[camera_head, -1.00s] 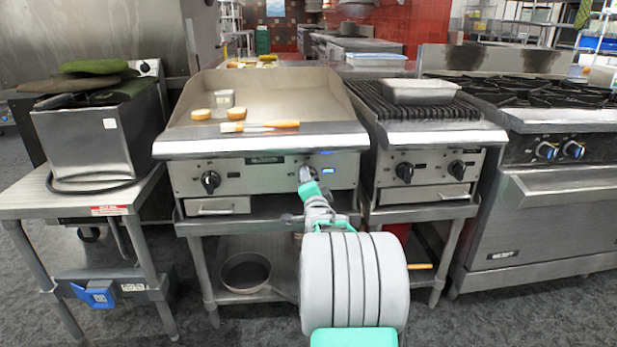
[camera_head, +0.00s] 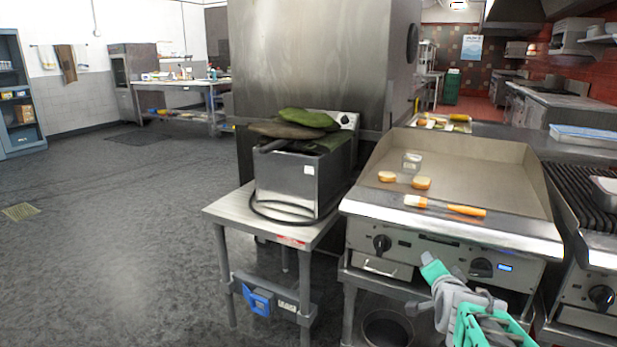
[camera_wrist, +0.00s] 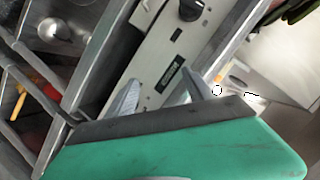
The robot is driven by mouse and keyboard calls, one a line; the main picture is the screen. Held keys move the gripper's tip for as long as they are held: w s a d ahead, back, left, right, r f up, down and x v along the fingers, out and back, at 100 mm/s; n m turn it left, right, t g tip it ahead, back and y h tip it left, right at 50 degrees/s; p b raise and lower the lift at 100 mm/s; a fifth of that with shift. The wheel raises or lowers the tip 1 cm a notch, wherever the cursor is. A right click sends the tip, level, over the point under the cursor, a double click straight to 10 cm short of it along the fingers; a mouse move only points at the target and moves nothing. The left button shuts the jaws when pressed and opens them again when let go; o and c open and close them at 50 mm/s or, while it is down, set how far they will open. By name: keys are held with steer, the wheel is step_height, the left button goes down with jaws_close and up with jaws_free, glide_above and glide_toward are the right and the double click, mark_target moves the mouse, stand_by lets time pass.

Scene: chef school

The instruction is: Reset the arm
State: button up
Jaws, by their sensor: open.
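My gripper (camera_wrist: 158,88) shows in the wrist view with its two grey fingers apart and nothing between them. Its wide green body fills the bottom of that view. Behind the fingers is the griddle's steel front panel with a black knob (camera_wrist: 190,9). In the head view, my green and grey arm is at the lower right, in front of the griddle's control panel (camera_head: 420,250). The fingertips are hard to make out there. I cannot tell whether they touch the panel.
The griddle (camera_head: 480,165) holds two bun pieces (camera_head: 421,183), a small clear container (camera_head: 411,161) and an orange-handled brush (camera_head: 466,210). A fryer box (camera_head: 285,185) stands on a steel side table (camera_head: 225,208) to its left. Open grey floor (camera_head: 120,230) lies further left.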

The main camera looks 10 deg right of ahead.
steer(key=s+a+r+n+g+y+p, duration=0.3)
steer(key=s+a+r+n+p, duration=0.15)
steer(key=a+r+p, duration=0.6)
steer(key=s+a+r+n+g+y+p, duration=0.1)
steer(key=s+a+r+n+g+p, duration=0.2)
steer(key=s+a, duration=0.4)
steer(key=s+a+r+n+g+y+p, duration=0.1)
steer(key=s+a+r+n+g+p, duration=0.2)
steer(key=s+a+n+p, duration=0.3)
steer(key=s+a, duration=0.1)
steer(key=s, duration=0.4)
steer(key=shift+a+g+p, duration=0.2)
steer(key=shift+g+p, duration=0.1)
